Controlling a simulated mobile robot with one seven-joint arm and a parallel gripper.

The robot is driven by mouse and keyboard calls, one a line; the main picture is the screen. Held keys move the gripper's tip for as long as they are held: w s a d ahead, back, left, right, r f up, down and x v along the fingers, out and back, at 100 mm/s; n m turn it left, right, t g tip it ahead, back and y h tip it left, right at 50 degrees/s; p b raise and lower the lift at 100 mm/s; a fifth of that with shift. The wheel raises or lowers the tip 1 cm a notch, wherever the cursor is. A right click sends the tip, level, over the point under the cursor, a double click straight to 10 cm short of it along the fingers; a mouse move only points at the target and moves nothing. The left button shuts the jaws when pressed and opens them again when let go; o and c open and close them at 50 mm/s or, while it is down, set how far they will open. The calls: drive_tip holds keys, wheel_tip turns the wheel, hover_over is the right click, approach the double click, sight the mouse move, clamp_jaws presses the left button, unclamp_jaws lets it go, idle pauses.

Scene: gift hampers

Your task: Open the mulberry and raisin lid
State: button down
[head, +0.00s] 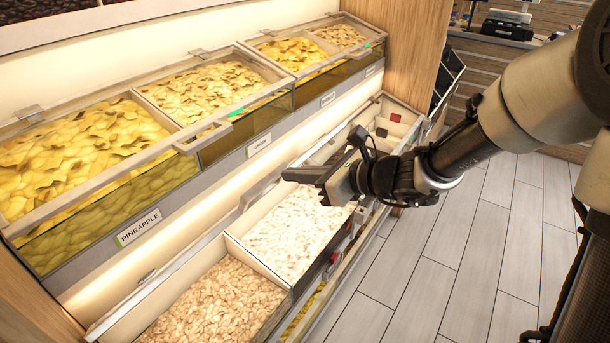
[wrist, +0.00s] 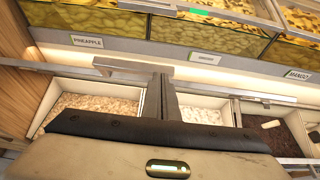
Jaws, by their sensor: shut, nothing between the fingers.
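No mulberry and raisin label can be read in either view. The lower row holds a bin of tan pieces (head: 212,300) and a bin of white pieces (head: 295,232). In the wrist view, a bin with dark, raisin-like contents (wrist: 262,118) is at the right, with a small pale object on it. A lid-like frame with a handle (wrist: 122,67) runs along the back of the lower left bin; I cannot tell how far it is raised. My gripper (head: 300,174) is shut and empty, above the lower row beyond the white pieces. Its dark end also shows in the wrist view (wrist: 150,132).
The upper row has clear-lidded bins of yellow fruit, with a pineapple label (head: 138,228) and a projecting handle (head: 202,138). A wooden side panel (head: 405,45) bounds the far end. The plank floor (head: 455,260) at the right is mostly clear.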

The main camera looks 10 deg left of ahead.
drive_tip(key=w+a+r+p, duration=0.3)
drive_tip(key=a+r, duration=0.4)
drive_tip(key=a, duration=0.4)
drive_tip(key=shift+w+a+r+p, duration=0.25)
drive_tip(key=shift+w+r+p, duration=0.1)
drive_tip(key=shift+w, duration=0.5)
drive_tip(key=shift+d, duration=0.15)
